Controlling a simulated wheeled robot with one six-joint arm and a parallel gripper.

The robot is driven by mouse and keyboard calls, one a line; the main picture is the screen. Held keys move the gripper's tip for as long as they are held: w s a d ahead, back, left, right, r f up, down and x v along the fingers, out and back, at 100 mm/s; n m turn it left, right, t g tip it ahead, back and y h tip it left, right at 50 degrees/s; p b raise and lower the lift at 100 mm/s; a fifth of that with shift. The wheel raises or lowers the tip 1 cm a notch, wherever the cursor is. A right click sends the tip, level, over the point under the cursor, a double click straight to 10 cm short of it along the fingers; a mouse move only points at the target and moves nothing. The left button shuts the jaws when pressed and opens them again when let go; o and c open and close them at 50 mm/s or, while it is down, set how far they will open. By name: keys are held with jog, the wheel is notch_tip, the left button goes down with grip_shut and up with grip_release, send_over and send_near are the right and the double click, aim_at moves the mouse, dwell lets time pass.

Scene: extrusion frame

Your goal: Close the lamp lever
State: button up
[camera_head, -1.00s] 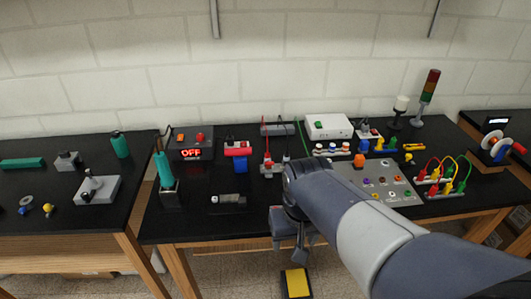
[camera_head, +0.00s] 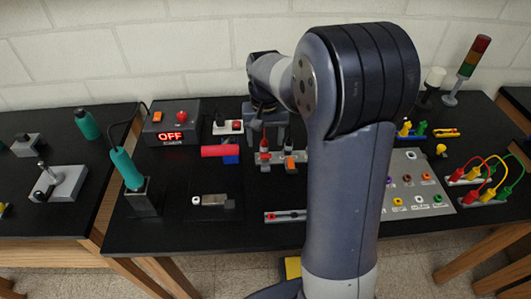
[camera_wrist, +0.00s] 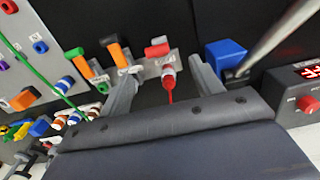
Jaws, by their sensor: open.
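Several small lever switches stand on grey bases at the back of the black table. In the head view a red-topped one (camera_head: 264,156) and an orange one (camera_head: 289,163) show beside each other. In the wrist view a red handle (camera_wrist: 158,49) and an orange handle (camera_wrist: 118,50) sit on grey plates, with a red plug and lead (camera_wrist: 168,76) in front of the red handle. I cannot read which one is the lamp lever. My gripper (camera_head: 268,132) is open and empty above these switches; in the wrist view its fingers (camera_wrist: 166,84) stand either side of the red plug.
A box with a red OFF display (camera_head: 171,124) stands at the back left, near a teal-handled tool (camera_head: 127,168). A blue block (camera_wrist: 225,53) lies beside one finger. Panels and coloured leads (camera_head: 482,173) are on the right. My arm hides the table's middle.

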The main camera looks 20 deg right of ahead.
aim_at(265, 157)
notch_tip(265, 157, down, 8)
jog(key=shift+p, duration=0.4)
jog(key=c, duration=0.9)
